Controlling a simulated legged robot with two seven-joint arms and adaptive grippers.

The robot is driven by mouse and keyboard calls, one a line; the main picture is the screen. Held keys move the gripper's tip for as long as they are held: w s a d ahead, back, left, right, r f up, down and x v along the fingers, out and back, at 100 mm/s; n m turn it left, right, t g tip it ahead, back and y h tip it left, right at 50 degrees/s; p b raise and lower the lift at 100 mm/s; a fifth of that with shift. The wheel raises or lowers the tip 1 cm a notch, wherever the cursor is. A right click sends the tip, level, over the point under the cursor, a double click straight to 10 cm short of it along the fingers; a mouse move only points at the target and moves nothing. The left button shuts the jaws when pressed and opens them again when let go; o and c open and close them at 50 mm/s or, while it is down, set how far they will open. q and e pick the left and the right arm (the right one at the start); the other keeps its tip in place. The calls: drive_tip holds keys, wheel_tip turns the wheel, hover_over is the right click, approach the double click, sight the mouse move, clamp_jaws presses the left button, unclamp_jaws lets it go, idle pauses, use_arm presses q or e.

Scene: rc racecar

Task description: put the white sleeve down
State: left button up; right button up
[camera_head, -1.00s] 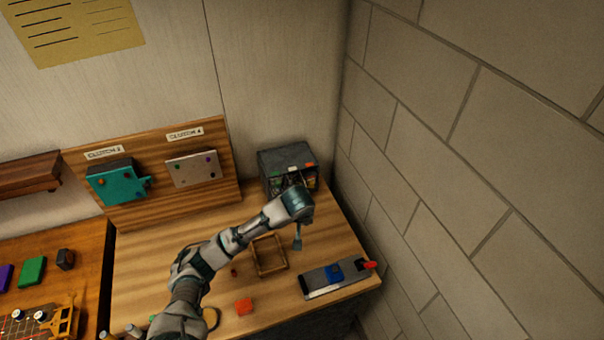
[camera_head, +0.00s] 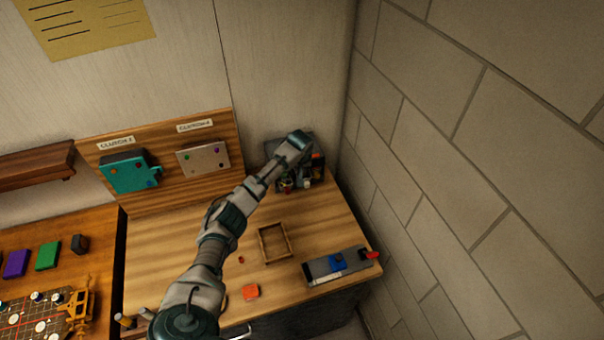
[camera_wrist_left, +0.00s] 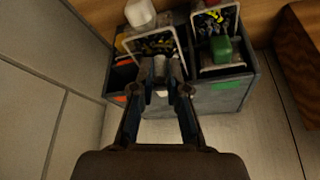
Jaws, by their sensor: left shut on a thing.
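My left arm reaches over the grey divided box (camera_head: 272,150) at the back right corner of the bench. In the left wrist view my left gripper (camera_wrist_left: 160,78) is shut on a small whitish piece, apparently the white sleeve (camera_wrist_left: 160,66), mostly hidden between the fingertips. The fingertips are over the front edge of the box (camera_wrist_left: 190,98), in front of a patterned card. I cannot tell whether the sleeve touches the box. In the head view the gripper is largely hidden by my wrist. My right gripper is not in view.
The box holds patterned cards (camera_wrist_left: 215,22), a green block (camera_wrist_left: 222,50) and a white cylinder (camera_wrist_left: 140,12). A block wall stands close on the right.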

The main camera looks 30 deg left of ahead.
use_arm(q)
wheel_tip(320, 180, down, 3)
drive_tip(key=shift+d+r+p, duration=0.1)
drive_tip(key=shift+r+p, duration=0.05)
drive_tip(key=shift+p, duration=0.2)
drive_tip(key=shift+d+f, duration=0.15)
drive_tip(key=shift+f, duration=0.15)
drive_tip(key=shift+d, duration=0.25)
drive_tip(key=o, duration=0.4)
drive_tip(key=shift+c, duration=0.2)
drive_tip(key=shift+a+f, duration=0.1)
drive_tip(key=shift+a, duration=0.05)
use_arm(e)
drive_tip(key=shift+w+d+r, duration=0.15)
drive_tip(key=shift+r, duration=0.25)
use_arm(q)
drive_tip(key=shift+s+a, duration=0.1)
drive_tip(key=shift+r, duration=0.3)
drive_tip(key=v, duration=1.1)
drive_tip(key=shift+r+b, duration=0.25)
drive_tip(key=shift+b, duration=0.15)
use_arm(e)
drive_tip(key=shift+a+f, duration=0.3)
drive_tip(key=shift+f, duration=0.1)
